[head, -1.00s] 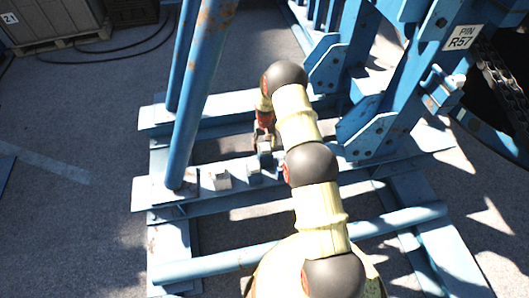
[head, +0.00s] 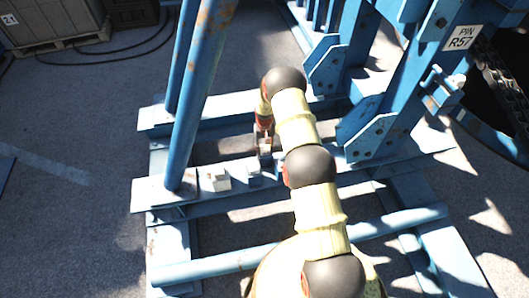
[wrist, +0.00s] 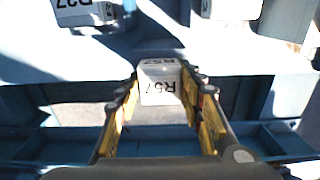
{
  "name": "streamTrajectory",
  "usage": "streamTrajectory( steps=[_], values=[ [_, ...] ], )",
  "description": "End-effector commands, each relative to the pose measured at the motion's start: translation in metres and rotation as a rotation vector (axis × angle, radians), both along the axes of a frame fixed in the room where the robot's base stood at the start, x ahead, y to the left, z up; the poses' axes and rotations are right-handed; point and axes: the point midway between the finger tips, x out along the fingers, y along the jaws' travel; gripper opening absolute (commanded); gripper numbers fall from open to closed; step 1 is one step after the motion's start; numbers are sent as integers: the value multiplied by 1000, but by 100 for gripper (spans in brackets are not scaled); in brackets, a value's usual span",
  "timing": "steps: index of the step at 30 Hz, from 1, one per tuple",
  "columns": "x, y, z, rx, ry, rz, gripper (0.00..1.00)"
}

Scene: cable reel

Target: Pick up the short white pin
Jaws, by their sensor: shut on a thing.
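A white block-like pin head (wrist: 160,82) marked R57 sits between the yellow-padded fingers of my gripper (wrist: 163,90) in the wrist view. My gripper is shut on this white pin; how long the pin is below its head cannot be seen. In the head view my gripper (head: 264,150) is over the blue beam (head: 165,190), right of two other pale blocks, and the held pin is hard to make out there.
Two other white labelled blocks, one at upper left (wrist: 85,12) and one at upper right (wrist: 232,8), show in the wrist view. A slanted blue post (head: 198,95) rises left of my gripper. Blue brackets (head: 368,138) stand to the right.

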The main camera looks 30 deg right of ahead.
Motion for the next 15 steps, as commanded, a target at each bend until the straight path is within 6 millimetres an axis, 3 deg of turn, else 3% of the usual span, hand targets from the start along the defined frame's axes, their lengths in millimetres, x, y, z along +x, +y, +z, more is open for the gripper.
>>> streamTrajectory(
  steps=[12, 15],
  values=[
    [0, 0, 0, 0, 0, 0, 0],
    [1, 0, 1, -1, -2, 0, 0]
  ],
)
